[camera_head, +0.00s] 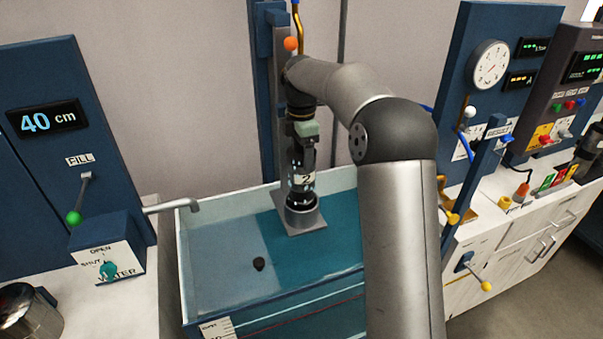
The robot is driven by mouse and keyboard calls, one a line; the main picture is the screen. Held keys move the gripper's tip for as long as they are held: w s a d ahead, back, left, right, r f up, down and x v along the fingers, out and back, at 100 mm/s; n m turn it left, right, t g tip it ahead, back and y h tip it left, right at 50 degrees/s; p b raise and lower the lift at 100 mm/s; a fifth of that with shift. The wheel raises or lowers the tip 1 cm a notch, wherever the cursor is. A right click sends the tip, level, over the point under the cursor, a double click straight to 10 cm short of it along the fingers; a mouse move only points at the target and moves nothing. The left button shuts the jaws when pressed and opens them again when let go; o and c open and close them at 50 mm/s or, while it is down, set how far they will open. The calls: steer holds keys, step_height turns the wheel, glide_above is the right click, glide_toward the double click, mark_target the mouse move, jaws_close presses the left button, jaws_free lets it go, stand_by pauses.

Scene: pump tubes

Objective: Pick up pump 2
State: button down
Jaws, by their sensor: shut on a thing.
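Pump 2 (306,182) is a dark, upright cylinder with a white label marked "2". It stands at a grey square-based socket (305,220) in the blue water tank; whether its lower end is in or just above the socket I cannot tell. My gripper (303,150) comes down over the pump from above and is shut on its upper part. My arm's large grey links cover the right part of the tank.
The water tank (187,262) has raised walls, a spout (172,207) over its left edge and a dark drain (259,264). A blue column with an orange ball (290,44) stands behind my gripper.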

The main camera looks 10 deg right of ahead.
steer(key=shift+r, duration=0.3)
